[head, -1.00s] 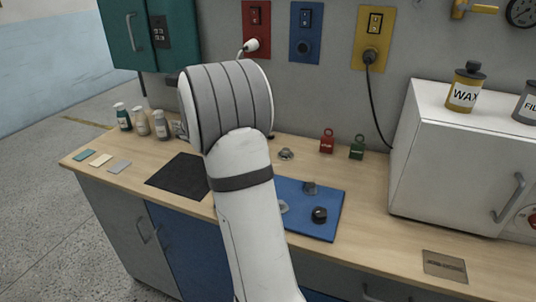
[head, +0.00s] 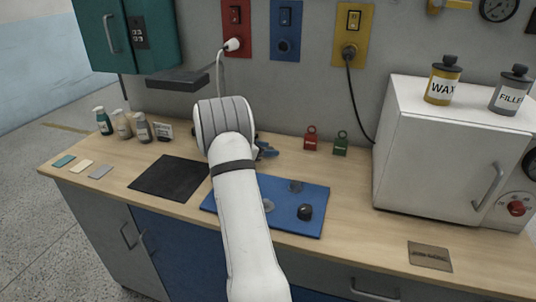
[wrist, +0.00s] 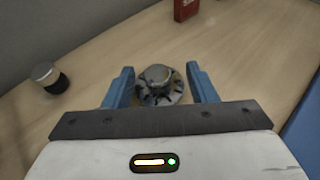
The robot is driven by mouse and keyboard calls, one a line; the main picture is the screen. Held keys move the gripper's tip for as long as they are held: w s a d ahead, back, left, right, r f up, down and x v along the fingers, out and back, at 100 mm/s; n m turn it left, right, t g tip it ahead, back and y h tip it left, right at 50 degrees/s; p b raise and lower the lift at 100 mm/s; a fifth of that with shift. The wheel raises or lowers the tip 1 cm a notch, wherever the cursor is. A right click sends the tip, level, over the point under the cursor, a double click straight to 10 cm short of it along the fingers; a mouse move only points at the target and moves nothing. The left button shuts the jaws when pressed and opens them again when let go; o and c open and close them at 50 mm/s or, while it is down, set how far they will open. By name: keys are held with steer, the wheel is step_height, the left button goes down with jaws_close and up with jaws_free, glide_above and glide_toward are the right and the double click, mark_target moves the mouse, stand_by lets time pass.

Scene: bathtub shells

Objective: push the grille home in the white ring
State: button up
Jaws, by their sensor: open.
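A round grey piece with dark radial slots and a metal knob on top, which looks like the grille (wrist: 160,92), sits on the wooden bench in the wrist view. My gripper (wrist: 160,76) is open, with one blue finger on each side of it; I cannot tell whether they touch it. In the head view my gripper (head: 266,151) is low near the back of the bench and hides the grille. A pale disc (head: 268,205), partly behind my arm, lies on the blue mat (head: 312,226); I cannot tell whether it is the white ring.
Two dark knob-like parts (head: 305,212) (head: 296,186) are on the blue mat. A red tag block (head: 311,139) and a green one (head: 341,144) stand right of my gripper. A dark-bodied jar (wrist: 48,77) stands left. A black mat (head: 170,178) lies clear; a white cabinet (head: 425,150) blocks the right.

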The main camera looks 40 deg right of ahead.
steer(key=shift+x, duration=0.95)
steer(key=shift+a, duration=0.1)
steer(key=c, duration=1.1)
